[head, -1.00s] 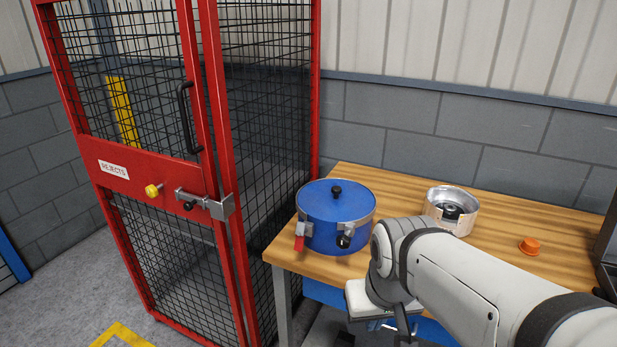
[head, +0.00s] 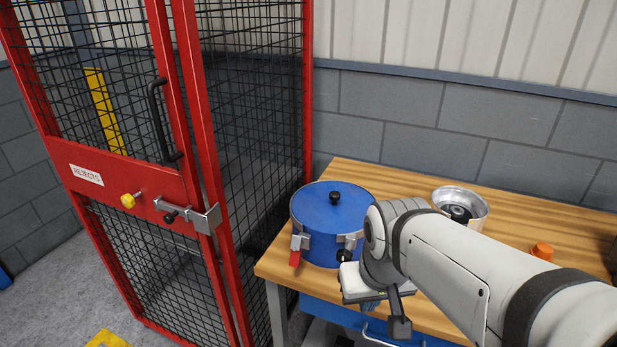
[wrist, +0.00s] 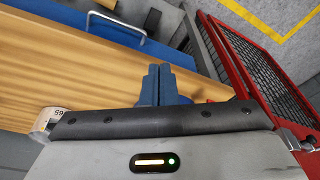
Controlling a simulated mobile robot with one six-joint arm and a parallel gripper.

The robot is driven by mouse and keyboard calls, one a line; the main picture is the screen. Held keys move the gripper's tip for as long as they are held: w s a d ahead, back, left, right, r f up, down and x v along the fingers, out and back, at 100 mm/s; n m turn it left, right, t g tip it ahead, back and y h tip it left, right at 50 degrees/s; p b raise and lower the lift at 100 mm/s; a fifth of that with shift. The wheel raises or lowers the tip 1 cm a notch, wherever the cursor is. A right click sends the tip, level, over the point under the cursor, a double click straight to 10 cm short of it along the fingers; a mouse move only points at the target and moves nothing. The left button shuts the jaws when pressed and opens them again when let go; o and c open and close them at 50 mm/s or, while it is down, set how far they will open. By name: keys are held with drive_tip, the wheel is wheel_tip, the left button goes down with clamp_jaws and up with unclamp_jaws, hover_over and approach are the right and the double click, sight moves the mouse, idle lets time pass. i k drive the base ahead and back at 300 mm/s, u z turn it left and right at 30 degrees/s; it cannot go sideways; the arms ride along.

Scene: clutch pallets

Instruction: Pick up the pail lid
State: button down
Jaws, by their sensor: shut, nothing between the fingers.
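The pail lid (head: 318,208) is a round blue disc with a black knob (head: 334,197) in its middle. It sits on the blue pail (head: 320,248) near the left end of the workbench. A latch with a red handle (head: 295,257) is on the pail's front left. Another clamp shows at its front right, partly behind my arm. In the wrist view my gripper (wrist: 157,70) has its two blue fingers together, holding nothing. A bit of blue, likely the pail, shows behind the fingers. In the head view my fingertips cannot be made out; my wrist is just right of the pail.
The wooden workbench (head: 395,190) also bears an open silver housing (head: 461,205) and an orange cap (head: 542,251). A red mesh cage (head: 190,120) with a "REJECTS" sign stands close to the bench's left end. A block wall runs behind.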

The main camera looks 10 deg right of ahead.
sight(329, 208)
drive_tip(key=z, duration=2.95)
drive_tip(key=k, duration=1.6)
drive_tip(key=u, duration=1.3)
drive_tip(key=i, duration=1)
drive_tip(key=u, duration=0.05)
